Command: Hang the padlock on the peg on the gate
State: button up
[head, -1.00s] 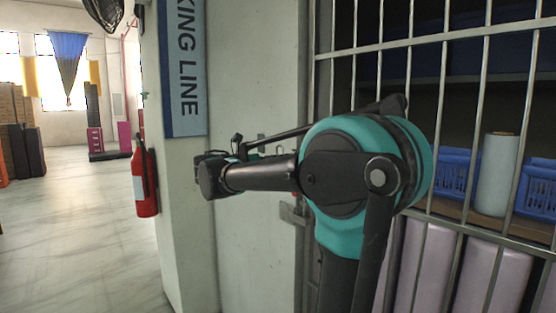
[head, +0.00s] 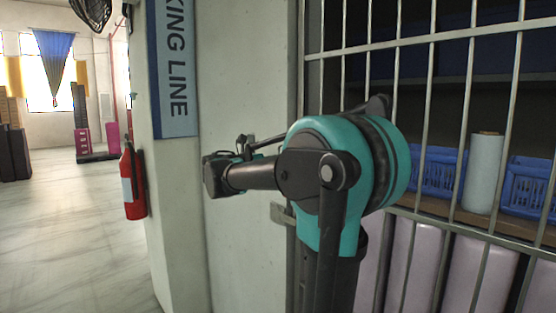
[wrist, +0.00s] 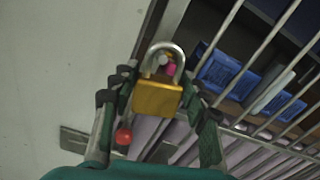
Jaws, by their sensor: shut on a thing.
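In the wrist view the padlock (wrist: 157,98), with a brass body and silver shackle, sits upright between the fingertips of my gripper (wrist: 157,104), which is shut on its body. The shackle points up the picture. A small magenta piece (wrist: 171,69) with a pale tip shows through the shackle opening. It may be the peg; I cannot tell whether the shackle is around it or only in front of it. The barred gate (head: 430,110) stands at the right of the head view.
A red ball-shaped knob (wrist: 123,136) shows beside my left finger. A grey metal latch plate (head: 283,214) sticks out at the gate's edge, close to my arm. A pale wall pillar (head: 250,80) stands left of the gate. A fire extinguisher (head: 132,182) is on its left side.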

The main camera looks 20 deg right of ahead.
jog(key=shift+f+x, duration=0.25)
jog(key=shift+x, duration=0.85)
jog(key=shift+f+x, duration=0.25)
jog(key=shift+x, duration=0.9)
jog(key=o, duration=1.4)
jog(key=shift+a, duration=0.1)
